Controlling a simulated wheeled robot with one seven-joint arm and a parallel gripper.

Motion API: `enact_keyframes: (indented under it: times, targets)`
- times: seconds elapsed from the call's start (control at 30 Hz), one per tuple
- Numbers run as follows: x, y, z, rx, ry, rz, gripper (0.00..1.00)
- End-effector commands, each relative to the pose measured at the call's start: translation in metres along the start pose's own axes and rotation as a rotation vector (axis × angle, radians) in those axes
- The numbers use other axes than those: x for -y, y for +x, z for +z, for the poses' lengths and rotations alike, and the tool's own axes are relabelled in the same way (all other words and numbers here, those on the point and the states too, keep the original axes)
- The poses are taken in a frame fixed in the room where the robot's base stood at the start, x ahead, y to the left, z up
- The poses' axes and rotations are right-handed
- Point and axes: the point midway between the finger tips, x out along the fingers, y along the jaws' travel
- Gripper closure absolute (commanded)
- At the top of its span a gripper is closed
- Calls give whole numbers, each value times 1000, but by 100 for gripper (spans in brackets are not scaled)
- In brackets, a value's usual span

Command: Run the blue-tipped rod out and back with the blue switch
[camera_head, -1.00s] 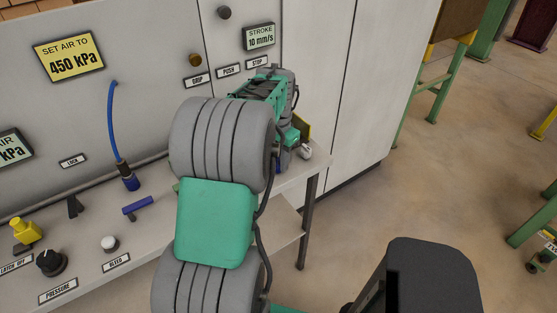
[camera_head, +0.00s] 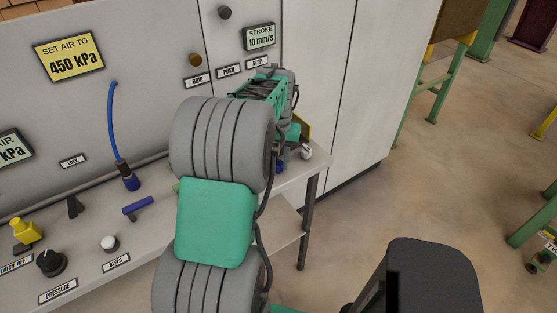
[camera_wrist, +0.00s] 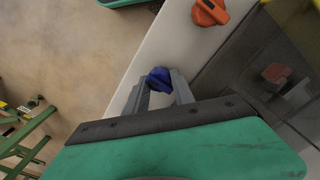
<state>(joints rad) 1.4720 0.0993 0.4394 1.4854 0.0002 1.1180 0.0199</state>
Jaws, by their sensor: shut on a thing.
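The blue switch (camera_wrist: 158,78) shows in the wrist view, on the pale bench top near its edge. My gripper (camera_wrist: 160,84) is shut on it, with one grey finger on each side. In the head view my arm covers most of the gripper, and a small blue part (camera_head: 280,167) below it may be the same switch. I cannot make out a blue-tipped rod in either view.
An orange knob (camera_wrist: 210,12) sits on the bench close to the blue switch. The grey cabinet (camera_head: 355,80) stands behind the bench. A blue hose (camera_head: 114,120), a blue handle (camera_head: 137,205) and a black pressure knob (camera_head: 50,262) are to the left. Open floor lies right.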

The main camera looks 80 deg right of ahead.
Motion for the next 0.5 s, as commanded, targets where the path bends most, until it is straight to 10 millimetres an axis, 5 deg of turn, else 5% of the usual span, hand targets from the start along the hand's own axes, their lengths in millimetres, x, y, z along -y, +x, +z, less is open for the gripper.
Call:
enact_keyframes:
  times: [0.27, 0.3, 0.5]
  targets:
    - [0, -1, -1, -4, -2, 0, 100]
    - [0, -1, -1, -4, -2, 0, 69]
    - [0, -1, -1, -2, -1, 0, 53]
